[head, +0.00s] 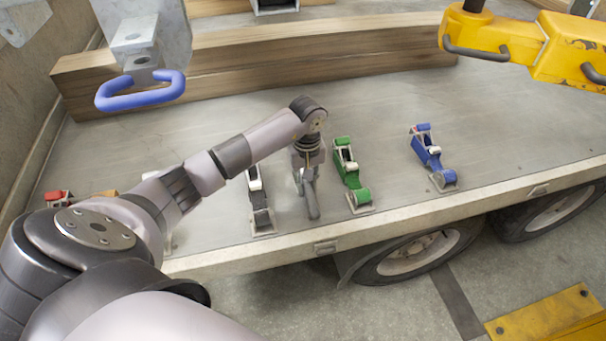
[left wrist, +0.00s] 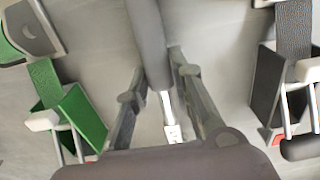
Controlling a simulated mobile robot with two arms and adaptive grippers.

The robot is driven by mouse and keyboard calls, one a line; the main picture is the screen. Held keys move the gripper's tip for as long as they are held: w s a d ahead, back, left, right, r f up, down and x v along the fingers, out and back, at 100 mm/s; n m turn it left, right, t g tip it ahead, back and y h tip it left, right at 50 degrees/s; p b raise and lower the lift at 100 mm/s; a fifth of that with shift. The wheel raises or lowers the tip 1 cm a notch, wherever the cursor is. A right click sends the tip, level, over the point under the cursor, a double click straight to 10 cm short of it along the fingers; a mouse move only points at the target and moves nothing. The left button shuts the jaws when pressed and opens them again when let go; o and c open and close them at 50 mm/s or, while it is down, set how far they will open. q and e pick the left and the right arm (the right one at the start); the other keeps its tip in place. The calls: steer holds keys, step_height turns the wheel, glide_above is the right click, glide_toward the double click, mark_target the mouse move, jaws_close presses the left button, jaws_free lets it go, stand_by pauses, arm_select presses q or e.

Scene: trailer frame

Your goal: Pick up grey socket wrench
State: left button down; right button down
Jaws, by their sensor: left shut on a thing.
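The grey socket wrench (left wrist: 147,38) shows in the left wrist view as a thick dark grey handle with a bright silver shaft toward the bottom. In the head view the wrench (head: 311,203) is a dark narrow shape just below my left gripper (head: 304,178), over the trailer deck. My left gripper points down, with its two fingers on either side of the wrench, shut on it. In the left wrist view the fingers partly hide it. I cannot tell whether the wrench touches the deck. My right gripper is not in view.
A green ratchet strap (head: 346,168) stands close right of the gripper, a black one (head: 257,202) close left. A blue one (head: 427,152) is farther right, a red one (head: 58,197) far left. Wooden beams (head: 240,55) cross the back of the deck (head: 230,115). A yellow hook part (head: 490,40) hangs upper right.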

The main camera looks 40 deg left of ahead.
mark_target(306, 182)
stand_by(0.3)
arm_select(q)
step_height(306, 182, up, 10)
steer(key=shift+b, duration=0.35)
steer(key=c, duration=2)
jaws_free()
jaws_close()
